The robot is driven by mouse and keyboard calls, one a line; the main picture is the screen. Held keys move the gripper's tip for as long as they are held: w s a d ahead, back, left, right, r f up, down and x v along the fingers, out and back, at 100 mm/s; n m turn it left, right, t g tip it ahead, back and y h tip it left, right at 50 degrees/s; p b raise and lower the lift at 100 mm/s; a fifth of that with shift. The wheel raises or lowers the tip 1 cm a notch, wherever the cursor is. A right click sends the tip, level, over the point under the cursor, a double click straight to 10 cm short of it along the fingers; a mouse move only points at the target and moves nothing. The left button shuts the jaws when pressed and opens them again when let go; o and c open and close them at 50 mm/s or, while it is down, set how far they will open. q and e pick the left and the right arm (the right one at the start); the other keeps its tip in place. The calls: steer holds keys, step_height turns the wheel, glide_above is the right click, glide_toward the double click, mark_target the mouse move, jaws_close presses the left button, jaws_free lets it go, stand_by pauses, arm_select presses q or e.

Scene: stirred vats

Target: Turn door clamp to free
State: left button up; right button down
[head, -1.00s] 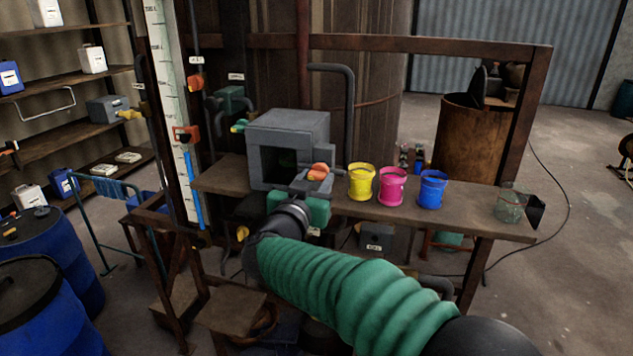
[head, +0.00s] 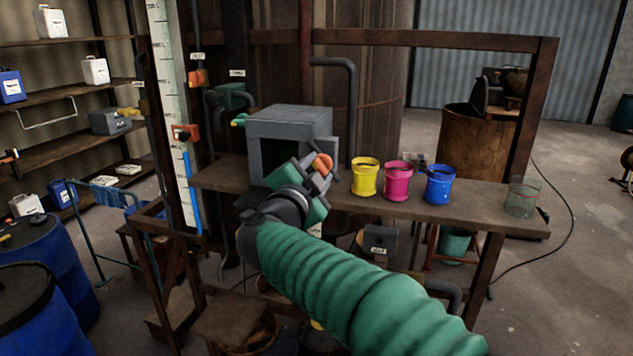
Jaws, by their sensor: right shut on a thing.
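The grey box (head: 290,122) stands on the bench, its dark front opening facing me. The orange door clamp (head: 322,163) shows at the box's right front, at the tips of my right gripper (head: 318,173). My right gripper is shut on the clamp, its green body tilted across the lower right of the box front. The gripper hides part of the door and the box's lower right edge. The exact angle of the clamp is hard to tell. My left gripper is not in view.
Yellow (head: 365,177), pink (head: 398,181) and blue (head: 439,185) buckets stand close to the right of the gripper. A glass beaker (head: 522,197) is near the right end of the bench (head: 480,214). Blue drums (head: 50,265) stand at lower left.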

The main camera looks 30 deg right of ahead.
steer(key=shift+s+a+f+m+b, duration=0.1)
steer(key=shift+f+m+b, duration=0.1)
steer(key=shift+m+b, duration=1.4)
steer(key=shift+a+f+m+b, duration=0.15)
steer(key=shift+m+b, duration=0.8)
steer(key=shift+m, duration=1.25)
steer(key=shift+d, duration=0.1)
steer(key=c, duration=1.3)
jaws_free()
steer(key=o, duration=0.4)
steer(key=shift+s+r, duration=0.2)
steer(key=shift+s, duration=0.05)
steer(key=shift+r, duration=0.15)
